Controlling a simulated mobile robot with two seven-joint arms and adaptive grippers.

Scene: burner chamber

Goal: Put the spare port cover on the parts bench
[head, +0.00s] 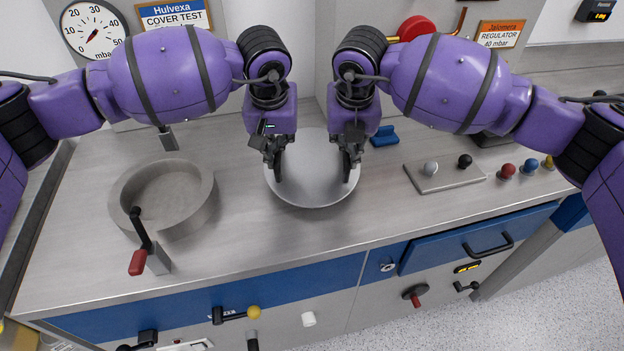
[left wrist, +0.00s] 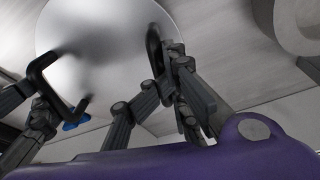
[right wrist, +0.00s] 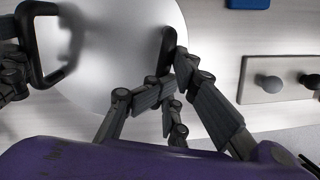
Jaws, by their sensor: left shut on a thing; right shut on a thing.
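The port cover (head: 312,178) is a round, pale grey metal disc in front of me. Black handles stand on its left and right sides; one shows in the left wrist view (left wrist: 82,112) and one in the right wrist view (right wrist: 22,40). My left gripper (head: 276,165) is shut on the left handle, and my right gripper (head: 350,165) is shut on the right handle. The fingers partly hide both handles. The disc lies flat over the grey bench top (head: 260,235); I cannot tell whether it touches it.
A round open metal port ring (head: 160,230) with a red-tipped lever (head: 140,258) is on the left. To the right are a blue block (head: 384,137), a plate with two knobs (head: 445,177) and coloured knobs (head: 508,171). Bench top in front of the disc is clear.

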